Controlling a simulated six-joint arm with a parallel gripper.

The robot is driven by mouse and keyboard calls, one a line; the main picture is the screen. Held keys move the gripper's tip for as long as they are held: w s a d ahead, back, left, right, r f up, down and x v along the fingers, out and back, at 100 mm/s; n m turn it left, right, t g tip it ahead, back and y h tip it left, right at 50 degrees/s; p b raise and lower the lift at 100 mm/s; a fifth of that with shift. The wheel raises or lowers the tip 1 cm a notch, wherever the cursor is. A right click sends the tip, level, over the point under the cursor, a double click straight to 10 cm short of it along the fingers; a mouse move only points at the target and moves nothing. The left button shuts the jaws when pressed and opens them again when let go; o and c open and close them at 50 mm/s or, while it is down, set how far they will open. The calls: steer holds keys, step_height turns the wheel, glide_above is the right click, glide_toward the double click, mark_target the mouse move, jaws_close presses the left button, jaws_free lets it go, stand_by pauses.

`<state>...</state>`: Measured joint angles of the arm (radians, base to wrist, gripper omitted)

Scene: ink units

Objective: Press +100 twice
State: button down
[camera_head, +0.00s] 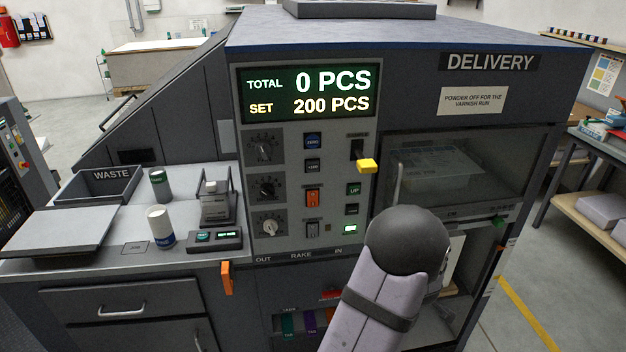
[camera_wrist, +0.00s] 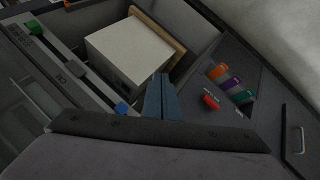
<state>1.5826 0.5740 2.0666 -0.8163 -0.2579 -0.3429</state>
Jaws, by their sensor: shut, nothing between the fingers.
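The control panel (camera_head: 282,185) faces me under a lit display (camera_head: 306,93) reading TOTAL 0 PCS and SET 200 PCS.
A yellow-capped lever (camera_head: 366,166) juts from the panel right of the buttons. The delivery window (camera_head: 455,175) lies further right. In the wrist view a pale block (camera_wrist: 125,55) and coloured tabs (camera_wrist: 228,84) lie near the fingers. A waste bin (camera_head: 97,184) stands left.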

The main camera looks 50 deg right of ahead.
steer(key=w+d+r+n+t+h, duration=0.2)
steer(key=w+d+r+n+t, duration=0.25)
steer(key=w+r+n, duration=0.35)
steer(key=n+t+y, duration=1)
steer(key=n+t, duration=0.4)
steer(key=n, duration=0.6)
glide_toward(313, 166)
steer(key=a+r, duration=0.2)
steer(key=a, duration=0.7)
steer(key=shift+s+f+h, duration=0.2)
steer(key=shift+s+h, duration=0.15)
steer(key=shift+h, duration=0.05)
steer(key=shift+n, duration=0.3)
steer(key=shift+w+d, duration=0.1)
steer(key=shift+d, duration=0.1)
steer(key=shift+w+d+p, duration=0.45)
steer(key=shift+w+d, duration=2.55)
